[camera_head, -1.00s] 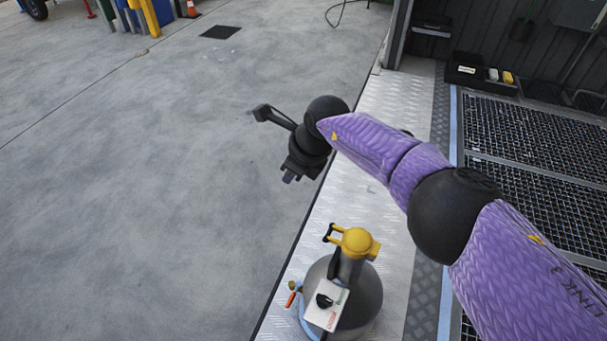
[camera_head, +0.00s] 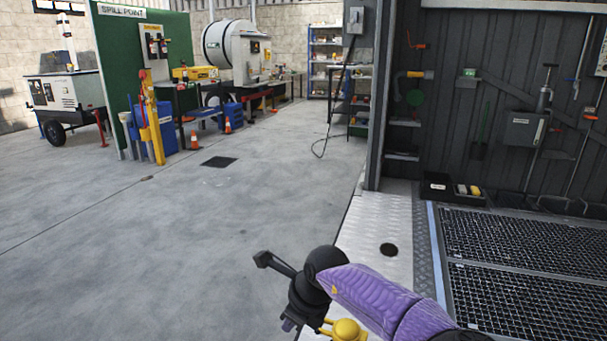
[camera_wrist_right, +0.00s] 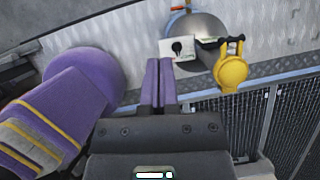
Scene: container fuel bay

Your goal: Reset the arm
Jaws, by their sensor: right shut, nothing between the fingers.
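My right arm comes in from the bottom right of the head view with purple sleeves and black joints. My right gripper (camera_head: 288,325) points down near the lower edge, over the border of the concrete floor and the metal plate. In the wrist view its two purple fingers (camera_wrist_right: 159,82) are together with nothing between them. A grey rounded vessel with a yellow cap (camera_wrist_right: 231,72) and a white tag (camera_wrist_right: 180,48) stands beyond the fingertips, apart from them as far as I can tell. In the head view only its yellow top (camera_head: 346,330) shows. My left gripper is in no view.
Metal grating (camera_head: 520,241) lies to the right beside a tread-plate strip (camera_head: 385,215). A black tray (camera_head: 438,187) sits by the dark wall. A post (camera_head: 376,110) stands at the strip's far end.

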